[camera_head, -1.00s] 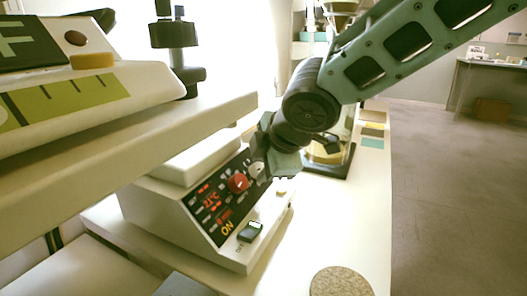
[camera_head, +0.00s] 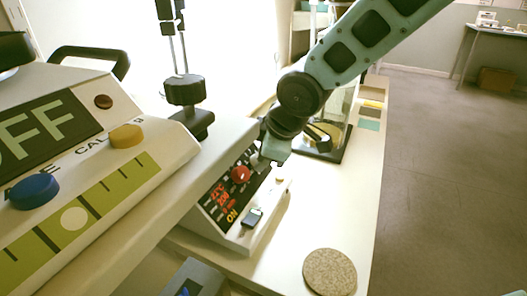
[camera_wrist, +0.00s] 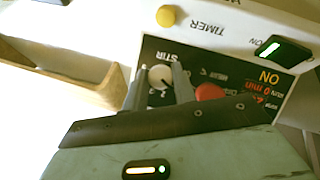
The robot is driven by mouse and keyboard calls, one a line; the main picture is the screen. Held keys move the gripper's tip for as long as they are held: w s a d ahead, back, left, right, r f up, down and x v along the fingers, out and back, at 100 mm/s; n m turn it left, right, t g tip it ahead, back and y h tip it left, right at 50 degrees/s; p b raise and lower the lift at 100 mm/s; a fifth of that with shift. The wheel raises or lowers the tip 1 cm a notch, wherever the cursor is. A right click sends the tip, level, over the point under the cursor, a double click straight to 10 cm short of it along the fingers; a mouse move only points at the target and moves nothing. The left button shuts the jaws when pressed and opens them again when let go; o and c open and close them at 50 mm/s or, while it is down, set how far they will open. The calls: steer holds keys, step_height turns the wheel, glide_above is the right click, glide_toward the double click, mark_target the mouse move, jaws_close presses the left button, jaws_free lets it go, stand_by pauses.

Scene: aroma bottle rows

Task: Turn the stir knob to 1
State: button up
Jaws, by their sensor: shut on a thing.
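The white stir knob (camera_wrist: 160,77) sits on the black panel below an upside-down "STIR" label in the wrist view. My gripper (camera_wrist: 158,84) has its two grey fingers on either side of it, shut on it. A digit, likely a 2, shows close to the knob, but the exact setting is hard to read. In the head view my gripper (camera_head: 273,158) is at the far end of the hotplate's sloped panel (camera_head: 228,197) and hides the stir knob. The red knob (camera_head: 240,174) is next to it; it also shows beside the right finger in the wrist view (camera_wrist: 208,92).
A lit ON switch (camera_head: 252,217) and a small yellow button (camera_wrist: 166,16) are on the hotplate front. A larger device (camera_head: 110,165) with blue and yellow knobs fills the left foreground. A round cork mat (camera_head: 329,271) lies on the white bench, with bare bench around it.

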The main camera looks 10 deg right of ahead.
steer(key=o, duration=1)
steer(key=p+v, duration=1)
steer(key=v, duration=0.7)
steer(key=shift+r+p, duration=0.15)
steer(key=shift+p, duration=0.25)
steer(key=shift+s, duration=0.1)
